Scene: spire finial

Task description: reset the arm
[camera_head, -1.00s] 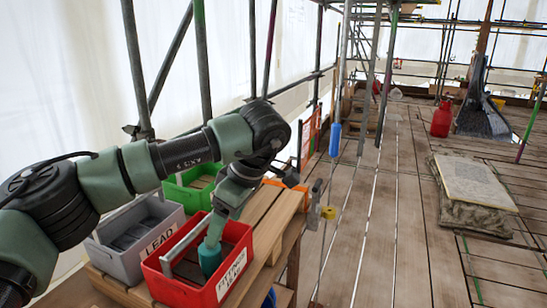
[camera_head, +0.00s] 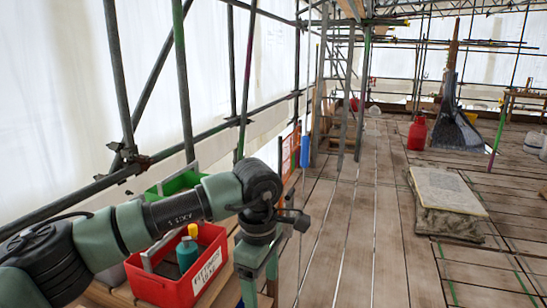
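My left arm comes in from the left, and its green-grey gripper (camera_head: 259,285) points down to the right of the red bin (camera_head: 160,287). Its two fingers look apart, with nothing seen between them; the tips are near the picture's bottom edge. A teal bottle-like thing (camera_head: 187,256) with a yellow top stands in the red bin, clear of the gripper. My arm covers part of the bins behind it. My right gripper is not in view.
A green bin (camera_head: 178,182) sits behind the red bin on a wooden bench. To the right, the plank floor (camera_head: 345,230) is open. A stone slab (camera_head: 447,192), a red canister (camera_head: 417,133) and a dark spire piece (camera_head: 457,128) stand there. Scaffold poles (camera_head: 183,85) line the left.

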